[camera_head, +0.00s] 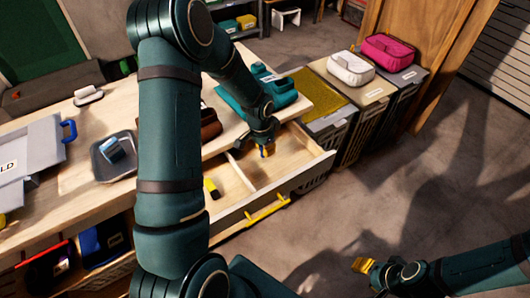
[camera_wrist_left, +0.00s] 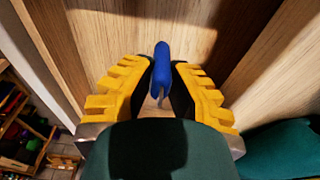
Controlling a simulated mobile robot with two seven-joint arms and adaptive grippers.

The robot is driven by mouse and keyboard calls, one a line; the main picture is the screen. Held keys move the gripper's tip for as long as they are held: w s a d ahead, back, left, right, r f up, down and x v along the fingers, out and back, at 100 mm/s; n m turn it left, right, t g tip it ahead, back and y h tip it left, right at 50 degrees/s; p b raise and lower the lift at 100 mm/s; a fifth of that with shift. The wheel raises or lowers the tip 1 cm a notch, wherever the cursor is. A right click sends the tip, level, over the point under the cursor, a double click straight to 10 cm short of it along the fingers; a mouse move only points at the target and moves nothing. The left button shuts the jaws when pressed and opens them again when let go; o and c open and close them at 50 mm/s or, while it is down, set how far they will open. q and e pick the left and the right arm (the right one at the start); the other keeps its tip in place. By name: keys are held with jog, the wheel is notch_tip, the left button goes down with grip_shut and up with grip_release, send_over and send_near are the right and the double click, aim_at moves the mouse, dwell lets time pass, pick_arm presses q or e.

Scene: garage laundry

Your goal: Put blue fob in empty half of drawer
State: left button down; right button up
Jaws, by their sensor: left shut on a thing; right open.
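The open drawer (camera_head: 312,178) sticks out from the workbench, with a divider (camera_head: 241,172) across it. A small yellow and black thing (camera_head: 211,188) lies in the compartment left of the divider. The right compartment looks bare. My left gripper (camera_head: 266,151) is over the right compartment, pointing down. In the left wrist view, its yellow fingers (camera_wrist_left: 160,88) are shut on the blue fob (camera_wrist_left: 162,62), with bare wood beyond it. The fob's height above the drawer floor is unclear. In the head view the fob is not clearly visible. My right gripper (camera_head: 362,265) is open, low and away from the drawer.
A teal case (camera_head: 262,88) and a brown thing (camera_head: 209,124) stand on the bench behind the drawer. A grey tray (camera_head: 113,157) sits further left. Bins (camera_head: 345,103) stand right of the drawer. The floor (camera_head: 430,190) in front is clear.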

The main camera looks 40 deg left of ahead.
pick_arm(q)
notch_tip(320, 180, down, 2)
jog(key=shift+f, duration=0.2)
jog(key=shift+f, duration=0.1)
jog(key=c, duration=1)
grip_release()
jog(key=shift+c, duration=0.2)
